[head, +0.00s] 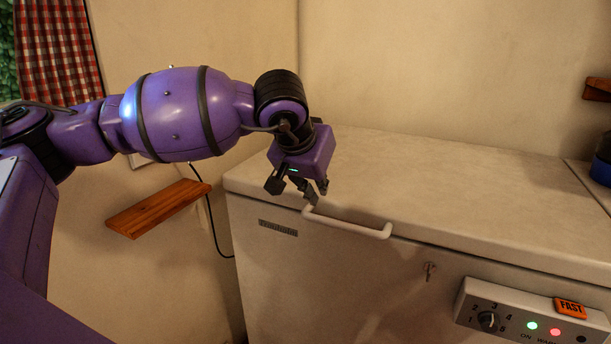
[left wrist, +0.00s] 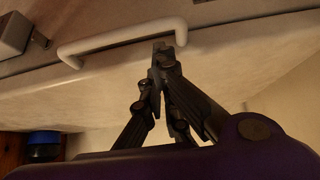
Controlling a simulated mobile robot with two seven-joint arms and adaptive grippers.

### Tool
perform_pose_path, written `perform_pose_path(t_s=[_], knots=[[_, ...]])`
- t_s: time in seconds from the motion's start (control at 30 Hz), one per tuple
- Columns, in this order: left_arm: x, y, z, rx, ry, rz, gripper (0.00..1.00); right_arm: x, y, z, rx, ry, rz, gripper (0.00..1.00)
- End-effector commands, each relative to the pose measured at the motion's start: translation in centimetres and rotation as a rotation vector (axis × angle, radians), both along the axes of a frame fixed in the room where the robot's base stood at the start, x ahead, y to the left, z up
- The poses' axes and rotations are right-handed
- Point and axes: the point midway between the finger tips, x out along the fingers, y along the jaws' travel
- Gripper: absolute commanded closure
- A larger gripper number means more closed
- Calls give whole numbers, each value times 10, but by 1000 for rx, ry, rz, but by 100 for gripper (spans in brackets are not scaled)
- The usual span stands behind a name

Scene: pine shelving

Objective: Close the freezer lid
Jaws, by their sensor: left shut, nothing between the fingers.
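The white chest freezer (head: 330,275) stands against the wall. Its lid (head: 450,190) lies flat on the body, with a thin seam along the front edge. A white bar handle (head: 350,225) sits at the lid's front edge. My left gripper (head: 313,200) is shut and empty, just at the left end of the handle. In the left wrist view its closed fingertips (left wrist: 163,48) are close to one end of the handle (left wrist: 115,38); I cannot tell whether they touch it. My right gripper is in neither view.
A control panel (head: 535,318) with a knob and lights is on the freezer front, with an orange "FAST" tag (head: 570,307). A key (head: 430,270) sticks out of the front. A small wooden shelf (head: 158,208) is on the left wall. A blue object (head: 602,172) stands at the right edge.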

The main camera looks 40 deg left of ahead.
Motion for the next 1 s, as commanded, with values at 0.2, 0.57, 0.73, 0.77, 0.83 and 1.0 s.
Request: perform_pose_path(t_s=[0.2, 0.57, 0.73, 0.77, 0.83, 1.0], knots=[[-28, -4, 13, 13, 4, 0, 100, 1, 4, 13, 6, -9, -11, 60], [-68, -16, 35, 5, 1, -1, 100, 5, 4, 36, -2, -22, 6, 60], [-82, -20, 38, 4, 3, -1, 100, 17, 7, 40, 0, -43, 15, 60], [-83, -21, 38, 2, 3, 0, 100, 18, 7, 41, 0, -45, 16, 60], [-85, -22, 39, 1, 3, -1, 100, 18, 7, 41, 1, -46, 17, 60], [-86, -22, 38, 0, 4, 0, 100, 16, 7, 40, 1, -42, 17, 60]])
